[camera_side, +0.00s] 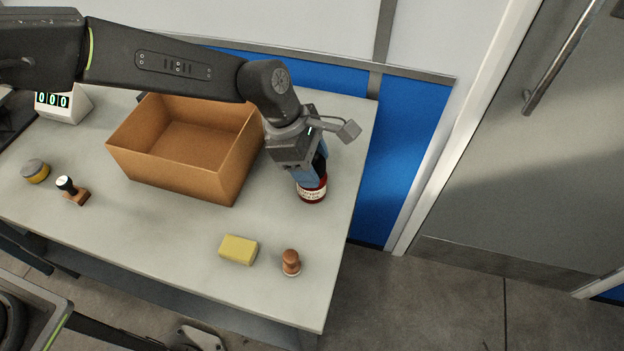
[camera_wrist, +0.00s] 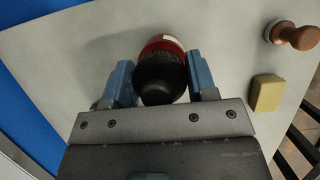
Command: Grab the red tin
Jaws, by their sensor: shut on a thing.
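The red tin (camera_side: 313,194) has a pale label and stands near the right edge of the bench, right of the cardboard box. In the wrist view the red tin (camera_wrist: 163,46) shows its dark rounded top between the two blue fingers. My gripper (camera_side: 311,172) points down at it and is shut on it, with one finger on each side. My gripper also shows in the wrist view (camera_wrist: 160,78). The fingers hide part of the tin in the side view. I cannot tell whether the tin touches the bench.
An open cardboard box (camera_side: 185,150) stands left of my gripper. A yellow block (camera_side: 238,250) and a wooden-handled stamp (camera_side: 291,262) are near the front. Another stamp (camera_side: 72,189), a yellow-and-grey jar (camera_side: 36,171) and a digital display (camera_side: 62,103) are at the left.

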